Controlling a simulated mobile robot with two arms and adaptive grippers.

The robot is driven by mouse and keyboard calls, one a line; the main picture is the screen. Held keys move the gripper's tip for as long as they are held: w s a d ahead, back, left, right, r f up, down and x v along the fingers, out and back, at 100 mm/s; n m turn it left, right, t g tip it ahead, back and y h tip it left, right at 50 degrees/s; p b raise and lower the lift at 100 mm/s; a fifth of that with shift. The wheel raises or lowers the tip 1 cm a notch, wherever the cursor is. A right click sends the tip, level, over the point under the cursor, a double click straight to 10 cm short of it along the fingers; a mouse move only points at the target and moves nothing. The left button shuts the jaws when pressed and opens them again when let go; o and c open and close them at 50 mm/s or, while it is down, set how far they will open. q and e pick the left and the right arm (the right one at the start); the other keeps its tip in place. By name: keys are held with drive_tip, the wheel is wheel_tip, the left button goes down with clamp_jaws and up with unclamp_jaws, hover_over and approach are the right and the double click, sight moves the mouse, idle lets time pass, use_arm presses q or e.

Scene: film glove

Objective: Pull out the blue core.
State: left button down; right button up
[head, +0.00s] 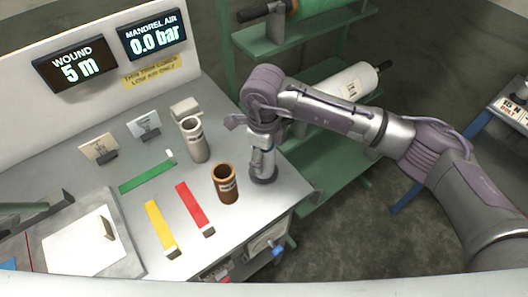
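My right arm comes in from the right, and its gripper (262,140) points down at the right side of the worktop. My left gripper is not in view.
Green (145,173), red (194,208) and yellow (161,226) strips lie on the worktop (110,195). Two displays (74,64) read 5 m and 0.0 bar. A green shelf (345,165) with rolls stands behind my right arm. A white sheet (82,245) lies front left.

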drive_tip(key=c, duration=0.7)
drive_tip(key=shift+r, duration=0.45)
drive_tip(key=shift+c, duration=0.2)
drive_tip(key=shift+r+p, duration=2.4)
drive_tip(key=shift+r, duration=3.4)
drive_tip(key=shift+r, duration=1.5)
